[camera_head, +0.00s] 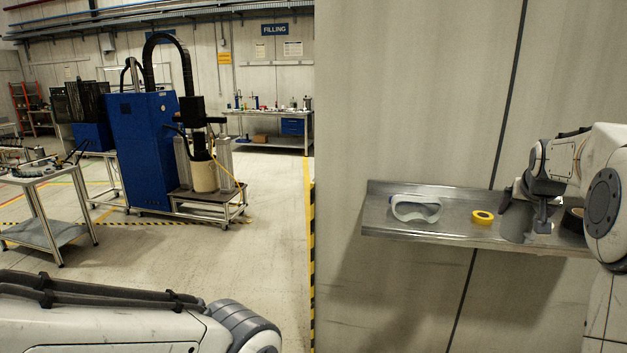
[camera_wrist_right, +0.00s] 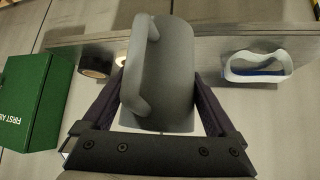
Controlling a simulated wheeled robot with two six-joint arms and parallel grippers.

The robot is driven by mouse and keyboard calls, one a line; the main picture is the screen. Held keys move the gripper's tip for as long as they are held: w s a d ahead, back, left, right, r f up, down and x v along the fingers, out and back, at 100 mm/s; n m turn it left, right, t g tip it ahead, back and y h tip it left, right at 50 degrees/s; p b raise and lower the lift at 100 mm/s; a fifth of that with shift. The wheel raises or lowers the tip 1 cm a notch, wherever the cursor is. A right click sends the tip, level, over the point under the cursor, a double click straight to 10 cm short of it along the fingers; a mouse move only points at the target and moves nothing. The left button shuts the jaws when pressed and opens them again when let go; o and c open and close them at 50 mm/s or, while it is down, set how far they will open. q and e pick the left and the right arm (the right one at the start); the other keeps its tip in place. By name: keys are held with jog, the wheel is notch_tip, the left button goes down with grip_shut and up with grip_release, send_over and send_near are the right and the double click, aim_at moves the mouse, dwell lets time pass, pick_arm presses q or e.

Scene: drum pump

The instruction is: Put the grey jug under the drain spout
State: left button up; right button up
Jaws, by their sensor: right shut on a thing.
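The grey jug (camera_wrist_right: 170,72) is between the fingers of my right gripper (camera_wrist_right: 160,98) in the right wrist view, with its handle on the left side. My right gripper (camera_head: 527,208) is shut on it over the metal wall shelf (camera_head: 455,231). In the head view the jug (camera_head: 516,225) shows as a grey shape, partly hidden by the fingers. I cannot tell whether its base touches the shelf. My left arm crosses the lower left of the head view, but its gripper is out of frame. I cannot make out a drain spout.
White goggles (camera_head: 415,209), a yellow tape roll (camera_head: 483,217) and a black roll (camera_head: 572,220) lie on the shelf. A green first aid box (camera_wrist_right: 27,115) is beside it.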

jog(key=w+a+f+n+y+b, duration=0.1)
jog(key=a+f+n, duration=0.1)
jog(key=a+f, duration=0.8)
jog(key=a+f+n+y+b, duration=0.15)
jog(key=a+f, duration=0.45)
jog(key=f, duration=0.8)
jog(key=s+a+f+n+t+y, duration=0.1)
jog(key=s+a+f+n+y, duration=0.1)
jog(key=s+a+f, duration=1)
jog(key=shift+a+f+n+b, duration=0.25)
jog(key=shift+f+n+b, duration=0.1)
jog(key=shift+f+b, duration=0.1)
